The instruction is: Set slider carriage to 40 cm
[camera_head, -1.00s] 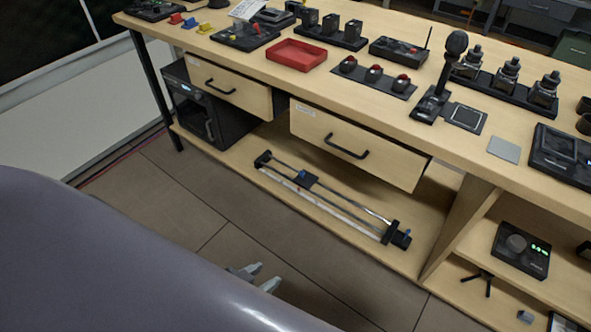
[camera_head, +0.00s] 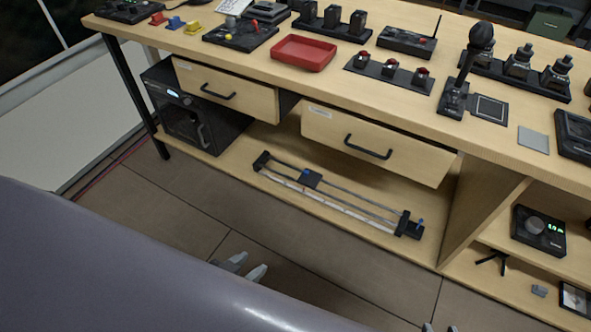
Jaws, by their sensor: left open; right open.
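The camera slider (camera_head: 355,202) lies on the low shelf under the workbench. It has two dark rails between black end blocks and a pale scale strip along its front. My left gripper (camera_head: 246,266) is open and empty, in front of and below the shelf edge, apart from the slider. Only the fingertips of my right gripper (camera_head: 439,328) show at the bottom edge, open and away from the slider.
Two drawers, left (camera_head: 228,90) and right (camera_head: 375,145), stand out above the shelf, the right one overhanging the slider's back. A black box with a handle (camera_head: 195,115) stands left. A divider (camera_head: 480,225) bounds the slider's right. Floor in front is clear.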

